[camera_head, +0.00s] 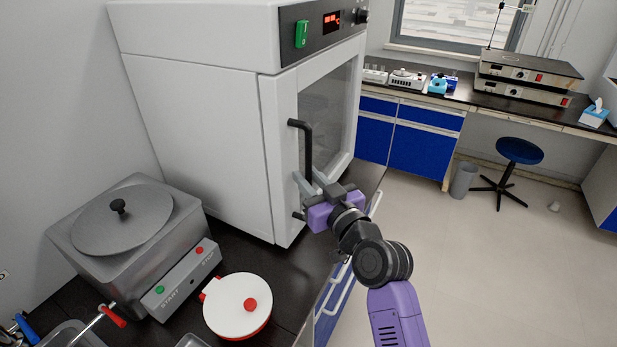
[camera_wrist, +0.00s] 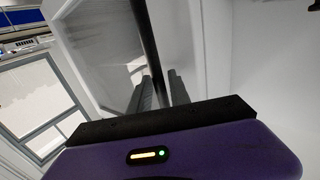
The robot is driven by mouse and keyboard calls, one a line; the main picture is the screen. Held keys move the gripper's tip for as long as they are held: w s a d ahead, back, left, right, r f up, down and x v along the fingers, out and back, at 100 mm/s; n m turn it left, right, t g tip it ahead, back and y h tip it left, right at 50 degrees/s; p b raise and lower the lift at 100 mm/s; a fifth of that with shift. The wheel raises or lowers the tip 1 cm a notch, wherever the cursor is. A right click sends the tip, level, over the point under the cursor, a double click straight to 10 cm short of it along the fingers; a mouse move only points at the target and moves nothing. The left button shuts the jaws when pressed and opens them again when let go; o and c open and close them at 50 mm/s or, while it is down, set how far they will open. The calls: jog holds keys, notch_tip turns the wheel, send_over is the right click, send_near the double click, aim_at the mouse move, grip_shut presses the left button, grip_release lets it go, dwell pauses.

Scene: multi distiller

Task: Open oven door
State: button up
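The oven (camera_head: 195,125) is a large white box on the dark counter. Its glass-fronted door (camera_head: 284,150) appears closed, flush with the body. A black vertical bar handle (camera_head: 306,140) stands out from the door's left side; it also shows in the wrist view (camera_wrist: 146,35). My gripper (camera_head: 309,184) is at the lower part of the handle. In the wrist view, the bar runs down between my two fingers (camera_wrist: 160,92), which sit close on either side of it. The gripper appears shut on the handle. Contact on each finger is partly hidden.
A grey lidded water bath (camera_head: 185,215) and a white pot with a red knob (camera_head: 237,305) stand on the counter left of my arm. Open floor (camera_head: 490,260) lies to the right, with a blue stool (camera_head: 519,151) and bin (camera_head: 463,180) farther back.

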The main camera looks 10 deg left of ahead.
grip_shut()
dwell(1.3)
